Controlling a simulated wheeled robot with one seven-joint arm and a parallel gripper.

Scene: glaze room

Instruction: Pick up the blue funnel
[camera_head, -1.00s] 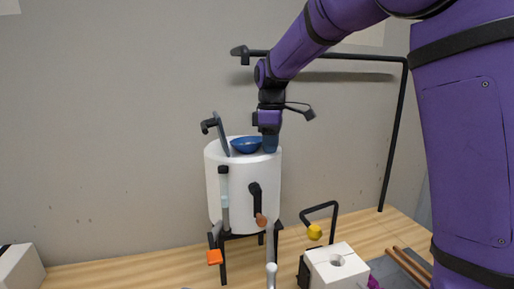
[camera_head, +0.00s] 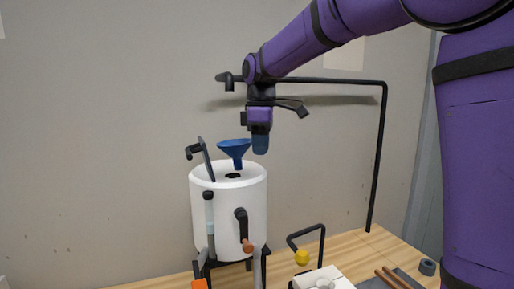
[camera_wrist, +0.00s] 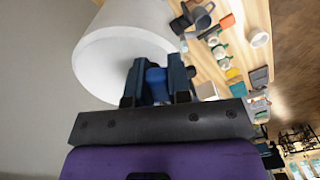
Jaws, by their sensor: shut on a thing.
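The blue funnel (camera_head: 234,148) hangs upright above the white drum (camera_head: 230,215), its spout over the dark hole in the drum's top. My gripper (camera_head: 259,150) is at the funnel's right side and shut on it. In the wrist view, something blue, the funnel (camera_wrist: 156,82), shows between the two dark fingers of my gripper (camera_wrist: 157,90). The white drum also shows beyond the fingers in that view (camera_wrist: 115,65).
A black pipe frame (camera_head: 375,165) rises behind and to the right. A white block (camera_head: 325,280), a yellow knob (camera_head: 302,257) and brown sticks (camera_head: 393,277) are on the table at right.

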